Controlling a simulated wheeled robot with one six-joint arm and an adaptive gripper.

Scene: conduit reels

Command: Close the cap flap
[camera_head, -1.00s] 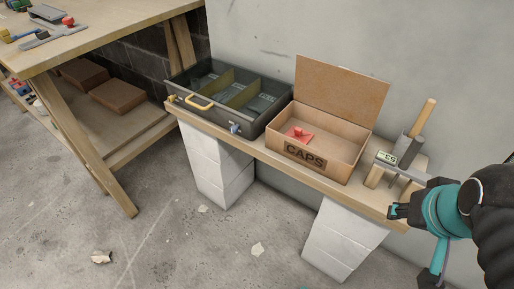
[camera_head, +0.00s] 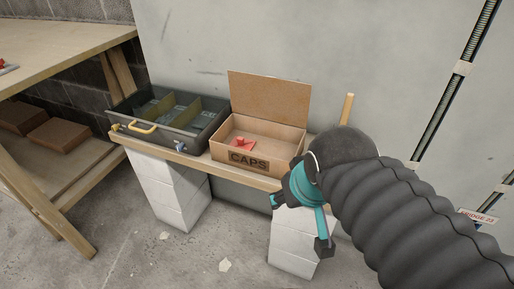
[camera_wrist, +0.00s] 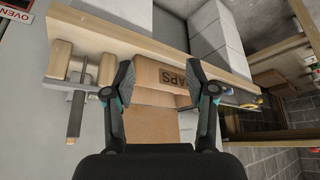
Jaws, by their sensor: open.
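The cardboard box marked CAPS (camera_head: 230,155) stands on the wooden shelf plank, and a red cap piece (camera_head: 242,144) lies inside it. Its cap flap (camera_head: 268,97) stands up along the back edge, open. In the wrist view the box (camera_wrist: 150,74) and the brown flap (camera_wrist: 150,125) show between my fingers, upside down. My gripper (camera_wrist: 165,80) is open with nothing between its fingertips that it holds. In the head view my gripper (camera_head: 296,225) is in front of and to the right of the box, apart from it, and my arm hides the shelf's right end.
A grey divided tray (camera_head: 172,118) with a yellow handle stands left of the box. A tool on a wooden stand (camera_wrist: 75,98) is beside the box in the wrist view. White blocks (camera_head: 168,187) bear the plank (camera_head: 250,179). A wall rises behind. A workbench (camera_head: 60,55) is at left.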

